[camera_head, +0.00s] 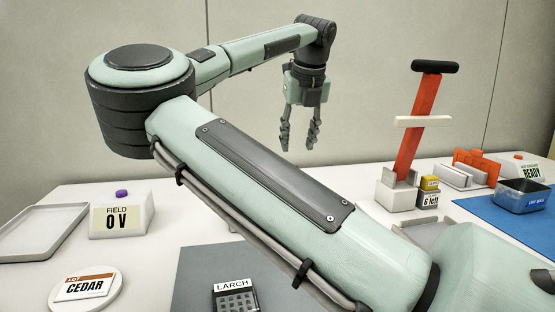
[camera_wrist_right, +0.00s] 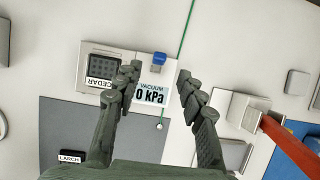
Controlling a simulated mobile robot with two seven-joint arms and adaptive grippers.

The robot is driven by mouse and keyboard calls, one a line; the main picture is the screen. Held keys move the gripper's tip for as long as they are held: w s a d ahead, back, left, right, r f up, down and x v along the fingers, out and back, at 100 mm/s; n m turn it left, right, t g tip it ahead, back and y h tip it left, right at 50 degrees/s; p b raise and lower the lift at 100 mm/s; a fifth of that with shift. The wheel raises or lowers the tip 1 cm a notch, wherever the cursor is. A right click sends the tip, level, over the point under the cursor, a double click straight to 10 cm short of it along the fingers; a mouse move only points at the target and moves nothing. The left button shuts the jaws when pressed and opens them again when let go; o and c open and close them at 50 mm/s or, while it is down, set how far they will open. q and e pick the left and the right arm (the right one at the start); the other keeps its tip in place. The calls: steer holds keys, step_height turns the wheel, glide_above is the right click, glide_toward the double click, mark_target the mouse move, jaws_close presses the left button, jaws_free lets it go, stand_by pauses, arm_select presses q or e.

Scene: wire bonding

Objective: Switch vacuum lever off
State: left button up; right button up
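In the right wrist view, a white fixture (camera_wrist_right: 127,50) carries a sign (camera_wrist_right: 150,93) reading "VACUUM 0 kPa". A small blue knob (camera_wrist_right: 159,58) stands at its right end, and may be the vacuum lever; its position is hard to read. My right gripper (camera_wrist_right: 158,73) is open and empty, with its fingers on either side of the knob and sign in the picture. Whether it touches the knob cannot be told. In the head view my right gripper (camera_head: 299,140) points down; my arm hides the vacuum fixture there. My left gripper is not in view.
A tall orange-red lever (camera_head: 415,130) with a black handle stands at the right. A dark tray marked CEDAR (camera_wrist_right: 104,70) sits on the fixture. A LARCH tray (camera_head: 235,297), a FIELD 0 V box (camera_head: 120,222) and a blue mat (camera_head: 490,209) lie around it.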

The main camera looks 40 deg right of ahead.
steer(key=x, duration=0.6)
steer(key=shift+f+p, duration=0.3)
steer(key=shift+w+d+f, duration=0.1)
steer(key=shift+w+f, duration=0.1)
steer(key=shift+f, duration=0.15)
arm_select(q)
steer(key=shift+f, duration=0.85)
arm_select(e)
steer(key=shift+c, duration=0.5)
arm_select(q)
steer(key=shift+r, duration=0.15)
arm_select(e)
jaws_close()
